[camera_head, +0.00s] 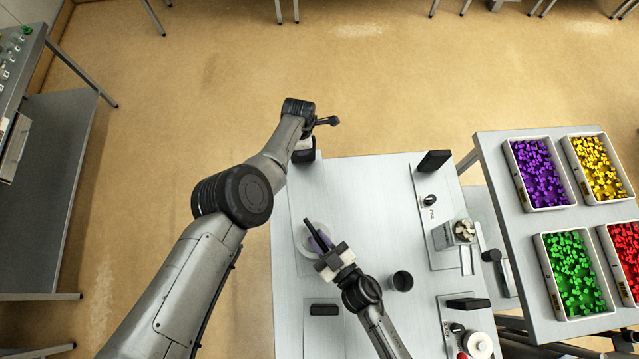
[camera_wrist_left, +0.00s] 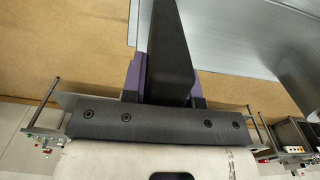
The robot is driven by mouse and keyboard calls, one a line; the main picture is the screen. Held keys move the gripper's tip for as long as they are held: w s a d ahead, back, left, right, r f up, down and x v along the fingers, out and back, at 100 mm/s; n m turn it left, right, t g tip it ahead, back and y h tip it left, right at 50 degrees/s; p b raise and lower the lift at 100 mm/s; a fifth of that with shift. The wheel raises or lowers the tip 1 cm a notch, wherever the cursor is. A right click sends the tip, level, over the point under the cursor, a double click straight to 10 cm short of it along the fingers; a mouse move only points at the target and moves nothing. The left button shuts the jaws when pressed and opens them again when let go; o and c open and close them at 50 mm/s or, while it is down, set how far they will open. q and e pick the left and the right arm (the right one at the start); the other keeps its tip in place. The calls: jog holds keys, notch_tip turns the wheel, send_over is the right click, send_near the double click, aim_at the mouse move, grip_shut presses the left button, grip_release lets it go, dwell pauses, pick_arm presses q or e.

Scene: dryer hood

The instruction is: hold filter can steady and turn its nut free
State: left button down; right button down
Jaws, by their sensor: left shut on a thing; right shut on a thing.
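Whether this part is the nut, I cannot tell. In the head view, my left arm hides most of that gripper.
A dark cup (camera_head: 402,280) stands right of my right gripper. Panels with black blocks (camera_head: 434,160) and a box of beige pieces (camera_head: 463,231) lie further right. Bins of purple (camera_head: 508,160), green and other coloured pieces fill the right table.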

jog(key=shift+r+n+g+y, duration=0.1)
jog(key=shift+n+g+y, duration=0.2)
jog(key=shift+n+y, duration=0.35)
jog(key=n+g+y, duration=0.1)
jog(key=g, duration=0.1)
jog(key=n+g+y, duration=0.1)
jog(key=n+y, duration=0.1)
jog(key=n+g+y, duration=0.1)
jog(key=g+y, duration=0.1)
jog(key=shift+w+d+n+g, duration=0.3)
jog(key=shift+w+n, duration=0.05)
jog(key=n+g, duration=0.1)
jog(key=g, duration=0.1)
jog(key=n+g+y, duration=0.1)
jog(key=n+g, duration=0.1)
jog(key=g, duration=0.1)
jog(key=n+g+y, duration=0.1)
jog(key=n+g, duration=0.1)
jog(key=g, duration=0.1)
jog(key=shift+w+d, duration=0.1)
jog(key=shift+w, duration=0.15)
jog(key=shift+n+g, duration=0.3)
jog(key=shift+g, duration=0.1)
jog(key=c, duration=1.1)
grip_release()
jog(key=shift+d, duration=0.15)
jog(key=d, duration=1.1)
jog(key=shift+d, duration=0.4)
